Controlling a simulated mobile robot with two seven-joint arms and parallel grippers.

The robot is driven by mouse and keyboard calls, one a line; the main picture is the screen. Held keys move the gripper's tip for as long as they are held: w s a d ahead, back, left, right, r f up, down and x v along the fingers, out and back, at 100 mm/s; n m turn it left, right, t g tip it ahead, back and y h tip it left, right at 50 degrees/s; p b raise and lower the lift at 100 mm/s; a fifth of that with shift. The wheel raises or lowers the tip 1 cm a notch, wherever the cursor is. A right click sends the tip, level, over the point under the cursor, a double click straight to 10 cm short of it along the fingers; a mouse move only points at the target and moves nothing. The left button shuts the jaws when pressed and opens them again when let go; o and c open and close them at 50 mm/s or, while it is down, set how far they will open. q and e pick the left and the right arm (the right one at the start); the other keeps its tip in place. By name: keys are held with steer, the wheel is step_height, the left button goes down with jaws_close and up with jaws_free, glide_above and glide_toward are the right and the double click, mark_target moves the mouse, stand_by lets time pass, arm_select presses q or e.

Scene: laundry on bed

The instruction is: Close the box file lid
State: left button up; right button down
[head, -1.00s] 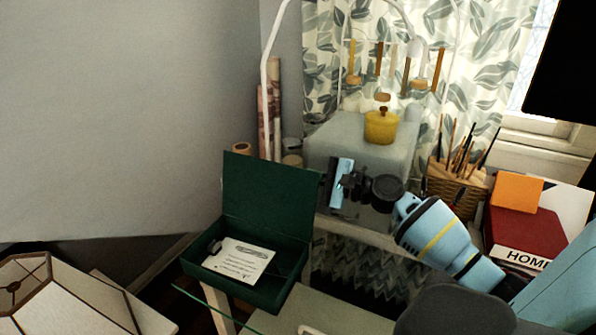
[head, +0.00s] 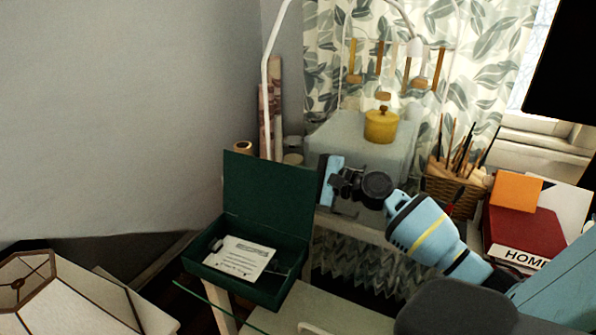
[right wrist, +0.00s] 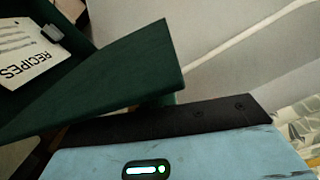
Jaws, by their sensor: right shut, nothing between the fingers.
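The dark green box file (head: 245,284) stands open on a small stand in the head view, with its lid (head: 266,196) raised upright at the back. A white card (head: 239,257) lies inside it; in the right wrist view the card (right wrist: 20,55) reads "RECIPES". My right gripper (head: 328,181) is shut and empty, just right of the lid's upper right edge. In the right wrist view, the gripper (right wrist: 165,120) is close to the lid (right wrist: 110,80); I cannot tell whether they touch. My left gripper is not in view.
A grey block with a yellow pot (head: 381,125) stands behind my right arm. A wicker basket (head: 452,196) and a red book (head: 522,232) are at the right. A lampshade (head: 60,295) is at the lower left. The wall side behind the lid is open.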

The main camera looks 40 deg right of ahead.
steer(key=shift+s+a+r+n, duration=0.25)
steer(key=shift+a+r+n, duration=0.15)
steer(key=shift+a+n, duration=0.15)
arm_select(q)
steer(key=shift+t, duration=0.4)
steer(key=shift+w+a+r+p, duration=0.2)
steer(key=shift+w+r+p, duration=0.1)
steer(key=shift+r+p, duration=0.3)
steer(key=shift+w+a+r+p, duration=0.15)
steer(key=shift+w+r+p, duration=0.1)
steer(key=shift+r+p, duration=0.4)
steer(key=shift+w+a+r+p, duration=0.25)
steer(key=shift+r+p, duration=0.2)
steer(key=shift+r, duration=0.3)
arm_select(e)
steer(key=s+a+f+n, duration=0.3)
steer(key=s+a+n, duration=0.1)
steer(key=a+n, duration=0.4)
steer(key=s+a+f+n, duration=0.3)
steer(key=s+a+n, duration=0.1)
steer(key=a+n, duration=0.4)
steer(key=shift+a+f, duration=0.2)
steer(key=shift+a, duration=0.4)
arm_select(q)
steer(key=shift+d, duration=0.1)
